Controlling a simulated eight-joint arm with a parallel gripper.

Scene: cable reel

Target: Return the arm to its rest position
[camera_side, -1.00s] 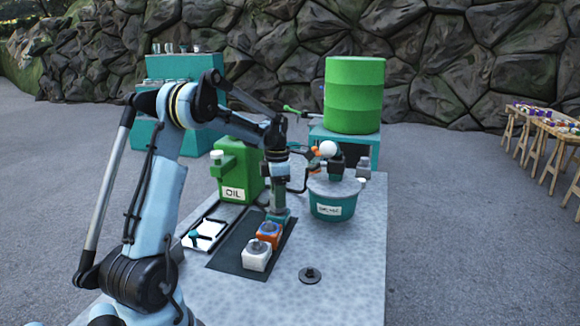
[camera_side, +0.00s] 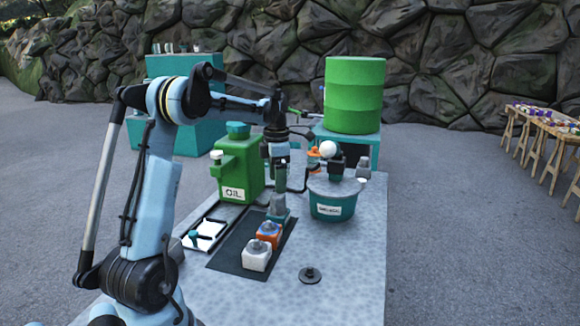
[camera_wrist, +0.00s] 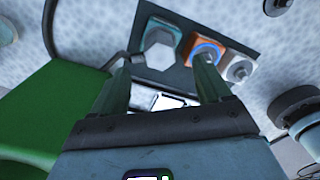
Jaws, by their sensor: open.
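My gripper (camera_side: 278,185) hangs from the arm, pointing down above the far end of a dark mat (camera_side: 228,252). In the wrist view its two green fingers (camera_wrist: 168,62) are spread apart with nothing held between them. A row of three blocks stands on the mat: a teal one (camera_side: 280,218) with a grey top, an orange one (camera_side: 269,234) and a white one (camera_side: 256,257). They also show in the wrist view as teal (camera_wrist: 155,43), orange (camera_wrist: 206,47) and white (camera_wrist: 238,68). The fingertips partly overlap the blocks there; their exact clearance cannot be told.
A green oil can (camera_side: 238,165) stands close left of the gripper, a teal pot (camera_side: 330,200) close right. A clipboard (camera_side: 204,234) and a dark disc (camera_side: 310,275) lie on the table. A green drum (camera_side: 354,95) stands behind.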

